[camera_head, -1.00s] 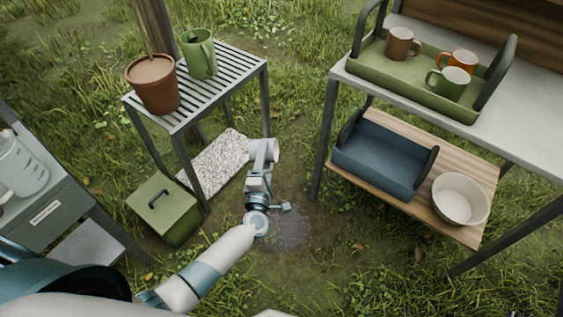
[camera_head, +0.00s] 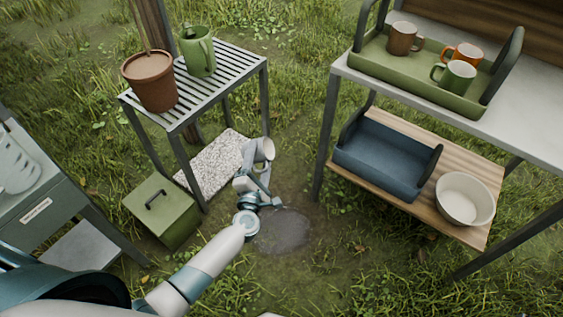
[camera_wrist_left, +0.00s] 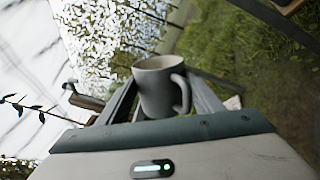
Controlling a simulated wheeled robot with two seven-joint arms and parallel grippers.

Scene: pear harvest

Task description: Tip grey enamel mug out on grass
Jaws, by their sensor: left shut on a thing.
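My left gripper (camera_head: 259,166) is shut on the grey enamel mug (camera_head: 264,149), low over the ground between the slatted table and the workbench. In the left wrist view the mug (camera_wrist_left: 156,88) sits between the two fingers, its handle on the right. A dark wet patch (camera_head: 285,231) lies on the bare, grass-edged ground (camera_head: 310,265) just in front of the gripper. My right gripper is not in view.
A slatted table (camera_head: 228,66) holds a terracotta pot (camera_head: 150,82) and green jug (camera_head: 199,54). A speckled slab (camera_head: 213,163) and green box (camera_head: 162,208) lie below. The right bench has a green tray (camera_head: 420,83), blue tray (camera_head: 385,158) and white bowl (camera_head: 464,199).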

